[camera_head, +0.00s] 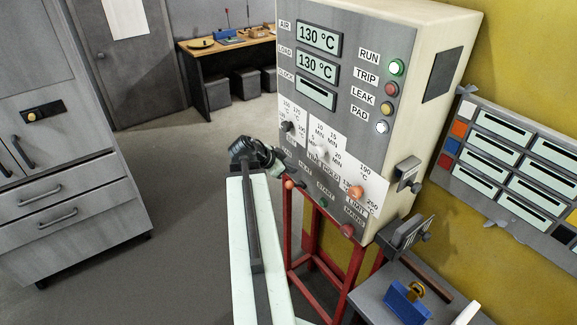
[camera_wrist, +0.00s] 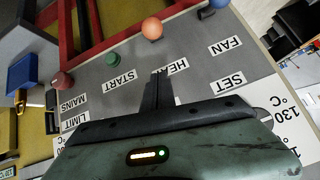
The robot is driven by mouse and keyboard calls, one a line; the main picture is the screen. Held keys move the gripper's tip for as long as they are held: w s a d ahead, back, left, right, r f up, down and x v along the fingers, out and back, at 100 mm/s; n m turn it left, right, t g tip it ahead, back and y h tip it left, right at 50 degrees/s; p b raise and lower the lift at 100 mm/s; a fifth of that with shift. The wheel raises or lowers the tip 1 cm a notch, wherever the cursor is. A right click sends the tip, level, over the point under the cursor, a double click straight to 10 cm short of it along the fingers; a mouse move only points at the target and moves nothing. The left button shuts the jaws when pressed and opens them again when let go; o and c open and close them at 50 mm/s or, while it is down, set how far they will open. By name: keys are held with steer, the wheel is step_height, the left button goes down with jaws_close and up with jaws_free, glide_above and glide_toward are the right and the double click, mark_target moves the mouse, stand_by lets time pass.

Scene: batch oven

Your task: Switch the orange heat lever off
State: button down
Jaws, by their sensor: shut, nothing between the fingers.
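The orange heat lever's ball (camera_head: 289,184) shows low on the grey control panel, just past my gripper. In the wrist view the orange ball (camera_wrist: 152,28) lies beyond my fingertips, on the lower-edge side of the HEAT label (camera_wrist: 176,67). Its stem is not clear, so I cannot tell its on or off position. My gripper (camera_wrist: 159,74) is shut and empty, its fingertips over the panel beside the HEAT label. A gap shows in the picture between the fingertips and the ball. In the head view my gripper (camera_head: 280,168) is at the panel's lower left.
A green START button (camera_wrist: 109,53), a red MAINS knob (camera_wrist: 61,80) and a blue knob (camera_wrist: 219,3) flank the lever. The orange LIMIT knob (camera_head: 356,192) sits to the right. A red frame (camera_head: 298,245) stands below. A side bench (camera_head: 375,290) holds a blue block (camera_head: 406,303).

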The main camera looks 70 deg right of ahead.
mark_target(290, 184)
steer(key=f+b, duration=0.2)
steer(key=f, duration=0.1)
steer(key=d+f+b, duration=0.1)
steer(key=f+b, duration=0.1)
steer(key=f, duration=0.1)
steer(key=shift+d+b, duration=0.2)
steer(key=shift+b, duration=0.15)
steer(key=shift+w+a, duration=0.1)
steer(key=shift+w, duration=0.1)
